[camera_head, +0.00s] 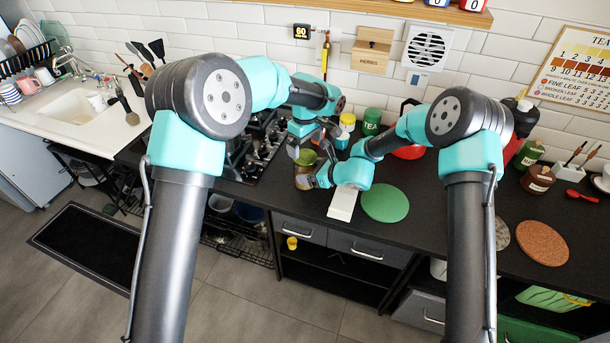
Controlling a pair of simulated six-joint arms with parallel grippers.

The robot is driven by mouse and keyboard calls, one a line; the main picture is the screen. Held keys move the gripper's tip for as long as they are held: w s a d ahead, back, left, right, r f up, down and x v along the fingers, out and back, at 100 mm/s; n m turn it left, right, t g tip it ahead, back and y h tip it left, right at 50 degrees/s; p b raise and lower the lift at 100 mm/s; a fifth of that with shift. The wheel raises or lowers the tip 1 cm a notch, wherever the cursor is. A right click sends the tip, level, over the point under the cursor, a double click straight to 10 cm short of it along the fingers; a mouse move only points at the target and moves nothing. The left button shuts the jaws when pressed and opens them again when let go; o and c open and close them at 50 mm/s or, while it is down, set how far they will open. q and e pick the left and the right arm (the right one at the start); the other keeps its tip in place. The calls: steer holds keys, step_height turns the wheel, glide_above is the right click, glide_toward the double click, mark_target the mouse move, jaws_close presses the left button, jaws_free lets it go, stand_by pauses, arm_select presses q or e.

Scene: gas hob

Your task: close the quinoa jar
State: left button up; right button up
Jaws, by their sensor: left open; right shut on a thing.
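A jar with a tan body (303,181) and an olive-green lid (307,157) stands on the dark counter, right of the hob; I take it to be the quinoa jar. Its label cannot be read. My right gripper (310,180) is shut on the jar body from the right and hides part of it. My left gripper (303,147) is open just above and beside the lid. The lid appears to be on or at the top of the jar; whether it is seated cannot be told at this size.
The gas hob (257,150) is left of the jar. A white slab (342,205) and a green round mat (386,203) lie to the right. A green TEA tin (371,122) and a yellow-lidded container (347,121) stand behind. The counter's front edge is close to the jar.

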mark_target(305, 156)
arm_select(q)
steer(key=shift+r, duration=0.2)
step_height(305, 156, up, 4)
steer(key=shift+f, duration=0.25)
steer(key=shift+f, duration=0.15)
steer(key=shift+f, duration=3.9)
steer(key=shift+c, duration=0.2)
steer(key=c, duration=0.7)
steer(key=o, duration=0.7)
steer(key=shift+o, duration=0.2)
